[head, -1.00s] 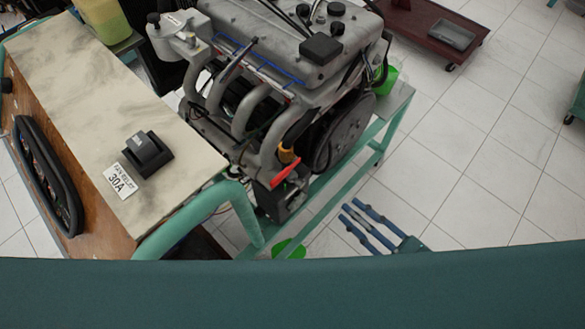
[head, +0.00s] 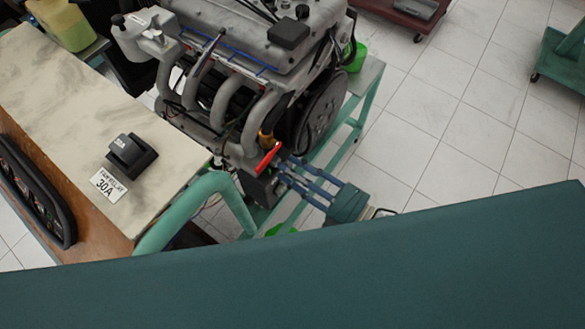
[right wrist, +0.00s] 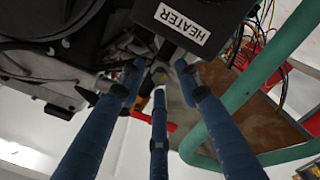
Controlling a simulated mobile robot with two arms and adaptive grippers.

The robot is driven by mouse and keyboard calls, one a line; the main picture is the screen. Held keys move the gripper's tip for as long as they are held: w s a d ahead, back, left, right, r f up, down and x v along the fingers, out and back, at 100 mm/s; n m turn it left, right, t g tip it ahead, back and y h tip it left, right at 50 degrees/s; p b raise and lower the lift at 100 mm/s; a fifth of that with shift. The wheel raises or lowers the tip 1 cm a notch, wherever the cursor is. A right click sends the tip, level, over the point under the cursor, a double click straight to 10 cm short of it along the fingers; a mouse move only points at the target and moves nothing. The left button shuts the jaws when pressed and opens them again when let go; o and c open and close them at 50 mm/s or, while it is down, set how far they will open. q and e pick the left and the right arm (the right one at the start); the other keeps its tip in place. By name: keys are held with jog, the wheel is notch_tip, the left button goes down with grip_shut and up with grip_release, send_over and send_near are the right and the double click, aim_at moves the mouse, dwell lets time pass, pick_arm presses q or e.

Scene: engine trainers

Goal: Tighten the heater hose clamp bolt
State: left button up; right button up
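My right gripper (head: 283,172) has blue fingers and comes in from the right to the lower front corner of the engine, beside a red lever-like part (head: 268,158) and a black box (head: 262,187). In the right wrist view, its fingers (right wrist: 158,78) are spread apart with nothing held between them. A black box with a white "HEATER" label (right wrist: 182,24) is just beyond the fingertips. A small roundish metal part (right wrist: 160,74) shows between the tips; I cannot tell whether it is the clamp bolt. The hose clamp cannot be made out. My left gripper is not in view.
The engine (head: 250,70) stands on a green tube frame (head: 208,195) that runs close to the gripper. A bench panel (head: 60,90) with a fan relay lies left. In the wrist view, a green tube (right wrist: 255,85) and loose wires are close right.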

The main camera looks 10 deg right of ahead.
grip_shut()
jog(key=m, duration=0.2)
jog(key=shift+m+p, duration=0.4)
grip_release()
jog(key=v, duration=1.2)
